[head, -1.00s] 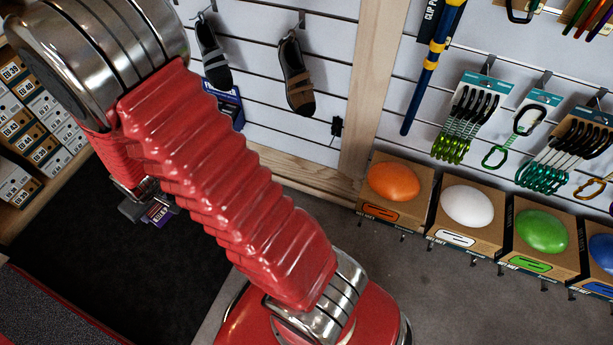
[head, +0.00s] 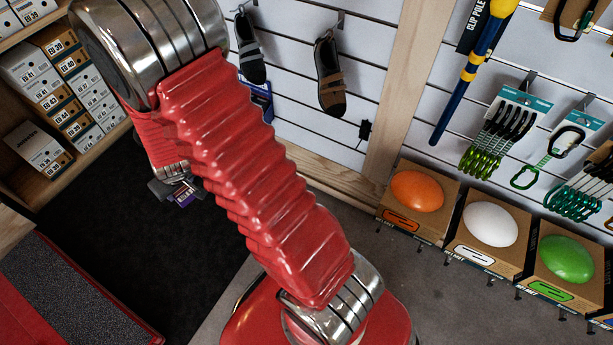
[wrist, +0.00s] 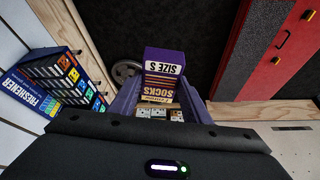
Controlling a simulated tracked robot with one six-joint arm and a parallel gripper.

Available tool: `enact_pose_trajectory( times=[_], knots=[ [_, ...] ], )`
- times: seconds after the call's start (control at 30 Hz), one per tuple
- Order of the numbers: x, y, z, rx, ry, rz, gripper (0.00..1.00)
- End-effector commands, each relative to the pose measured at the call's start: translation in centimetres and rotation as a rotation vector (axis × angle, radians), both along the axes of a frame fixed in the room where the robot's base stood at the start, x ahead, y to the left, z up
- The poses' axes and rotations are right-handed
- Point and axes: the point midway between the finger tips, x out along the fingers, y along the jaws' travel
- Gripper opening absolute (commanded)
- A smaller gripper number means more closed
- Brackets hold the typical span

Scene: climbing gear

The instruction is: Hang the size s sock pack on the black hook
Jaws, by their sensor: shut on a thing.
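The size S sock pack (wrist: 164,66) is purple and reads "SIZE S" and "SOCKS" upside down in the wrist view. My gripper (wrist: 160,105) is shut on its near end, and the pack sticks out beyond the fingers. In the head view, the pack (head: 184,197) shows small beside my gripper (head: 172,186), above the dark mat, partly hidden by my arm. A small black fitting (head: 365,130), seemingly the black hook, is on the white slatted wall beside the wooden post. It looks empty, and my gripper is well left of it.
Blue freshener packs (wrist: 62,80) hang left of my gripper; one (head: 258,98) shows behind my arm. Helmet boxes (head: 417,202) line the right. Shoe boxes (head: 68,80) fill left shelves. A red-edged bench (head: 75,300) is at lower left.

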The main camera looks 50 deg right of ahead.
Motion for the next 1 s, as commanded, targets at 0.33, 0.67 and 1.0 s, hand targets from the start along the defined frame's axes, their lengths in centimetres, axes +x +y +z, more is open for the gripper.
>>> enact_pose_trajectory(
  times=[0.33, 0.67, 1.0],
  knots=[
    [0.7, -0.9, -0.6, -0.004, -0.015, -0.028, 0.2],
    [2.2, -2.8, -1.9, -0.008, -0.053, -0.089, 0.2],
    [5.0, -8.6, -5.2, -0.031, -0.155, -0.24, 0.2]
  ],
)
